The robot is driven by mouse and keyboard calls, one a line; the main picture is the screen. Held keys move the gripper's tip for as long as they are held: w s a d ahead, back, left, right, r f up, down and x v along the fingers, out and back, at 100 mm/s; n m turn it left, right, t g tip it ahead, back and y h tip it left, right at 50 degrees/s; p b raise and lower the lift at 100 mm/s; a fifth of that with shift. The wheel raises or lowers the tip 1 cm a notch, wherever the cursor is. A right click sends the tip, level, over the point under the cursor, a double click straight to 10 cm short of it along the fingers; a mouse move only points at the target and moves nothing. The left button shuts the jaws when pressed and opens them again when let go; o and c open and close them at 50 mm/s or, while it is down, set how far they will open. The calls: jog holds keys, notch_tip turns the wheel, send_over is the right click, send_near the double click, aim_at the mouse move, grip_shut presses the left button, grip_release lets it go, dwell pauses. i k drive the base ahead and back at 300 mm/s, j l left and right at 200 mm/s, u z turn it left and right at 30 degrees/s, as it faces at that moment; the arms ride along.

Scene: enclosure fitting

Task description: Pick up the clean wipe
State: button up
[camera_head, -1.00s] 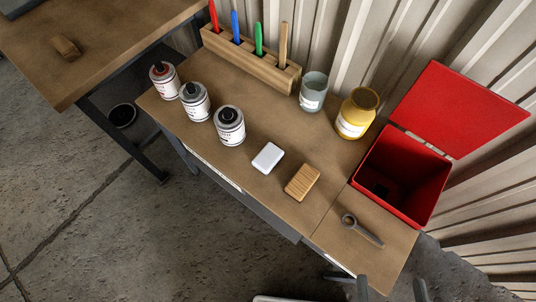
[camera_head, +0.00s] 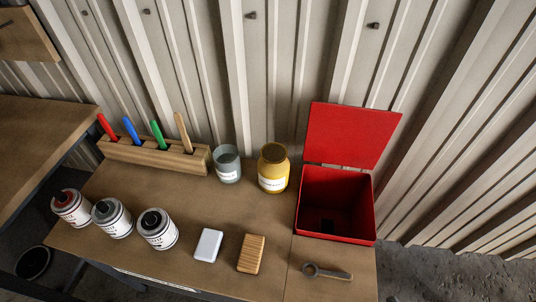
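A small white rounded block (camera_head: 208,245) lies flat on the bench, right of the cans. It may be the clean wipe, but I cannot tell for sure. A striped tan block (camera_head: 251,253) lies just right of it, apart from it. A grey-blue jar (camera_head: 228,164) and a yellow jar (camera_head: 273,168) stand behind them. Their labels are too small to read, and I cannot see whether the jars hold a wipe. My gripper is not in view.
Three labelled cans (camera_head: 158,229) stand at the left. A wooden rack (camera_head: 151,155) holds several coloured handles at the back. An open red bin (camera_head: 335,235) with a raised lid stands at the right, behind a grey wrench-like tool (camera_head: 327,272). A corrugated wall closes the back.

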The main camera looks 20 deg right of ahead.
aim_at(207, 249)
jog(key=i+j+u, duration=0.25)
jog(key=j+u, duration=0.2)
jog(key=i+j+u, duration=0.25)
jog(key=u, duration=0.15)
jog(key=i+u, duration=0.35)
jog(key=k, duration=0.1)
